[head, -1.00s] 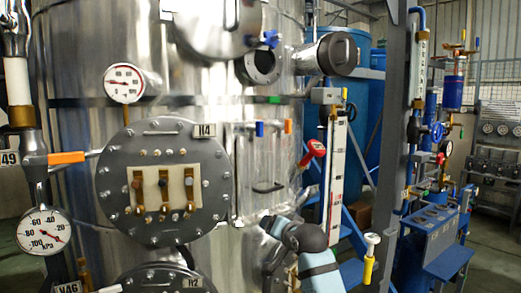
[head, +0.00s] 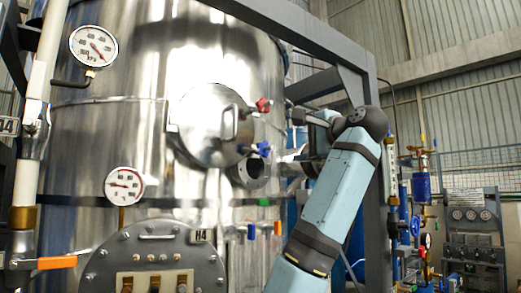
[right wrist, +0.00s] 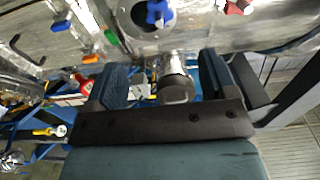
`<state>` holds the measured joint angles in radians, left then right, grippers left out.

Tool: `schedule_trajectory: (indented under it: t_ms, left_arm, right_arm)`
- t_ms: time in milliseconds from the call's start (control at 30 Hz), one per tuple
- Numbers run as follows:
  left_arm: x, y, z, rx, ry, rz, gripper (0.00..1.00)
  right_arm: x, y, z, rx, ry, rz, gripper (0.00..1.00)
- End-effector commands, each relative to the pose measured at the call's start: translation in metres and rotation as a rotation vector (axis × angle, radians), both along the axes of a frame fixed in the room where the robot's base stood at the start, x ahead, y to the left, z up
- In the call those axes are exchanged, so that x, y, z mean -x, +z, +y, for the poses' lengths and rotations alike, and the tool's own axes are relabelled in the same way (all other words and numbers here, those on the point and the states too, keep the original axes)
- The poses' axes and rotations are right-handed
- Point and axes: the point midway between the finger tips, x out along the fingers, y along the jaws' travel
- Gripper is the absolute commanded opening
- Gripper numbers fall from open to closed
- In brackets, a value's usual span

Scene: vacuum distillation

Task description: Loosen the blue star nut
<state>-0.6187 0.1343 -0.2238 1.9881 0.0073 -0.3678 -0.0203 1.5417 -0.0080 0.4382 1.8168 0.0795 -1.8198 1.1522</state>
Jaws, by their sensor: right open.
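The blue star nut (head: 263,148) sits at the lower right edge of a round metal cover (head: 208,125) on the steel vessel. In the right wrist view the blue star nut (right wrist: 159,13) is at the top, beyond the fingers and in front of a round flanged port. My right gripper (right wrist: 165,80) is open, its two dark fingers apart with no star nut between them. In the head view my right gripper (head: 312,150) is to the right of the blue nut, partly hidden by my arm. My left gripper is not in view.
A red star nut (head: 263,105) is above the blue one, and a dark round port (head: 249,172) is below it. A blue-handled valve (head: 251,231) and orange-handled valve (head: 278,229) are lower. A grey frame post (head: 376,210) stands right of my arm.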

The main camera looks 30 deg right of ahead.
Motion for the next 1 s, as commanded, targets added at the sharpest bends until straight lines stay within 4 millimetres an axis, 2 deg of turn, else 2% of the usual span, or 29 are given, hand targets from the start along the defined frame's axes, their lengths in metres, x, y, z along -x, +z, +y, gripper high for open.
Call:
schedule_trajectory:
  t_ms: [167,600,800,1000]
  left_arm:
    - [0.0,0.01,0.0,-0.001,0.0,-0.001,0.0]
    - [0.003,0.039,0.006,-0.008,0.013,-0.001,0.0]
    - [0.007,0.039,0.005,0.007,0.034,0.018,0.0]
    - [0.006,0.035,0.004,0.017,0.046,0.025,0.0]
  right_arm:
    - [-0.021,0.002,0.002,-0.001,0.002,0.005,0.78]
    - [-0.11,0.003,0.009,0.001,0.001,0.003,0.78]
    - [-0.131,0.001,0.011,0.001,0.0,0.002,0.78]
    - [-0.137,0.0,0.011,0.001,-0.001,0.001,0.78]
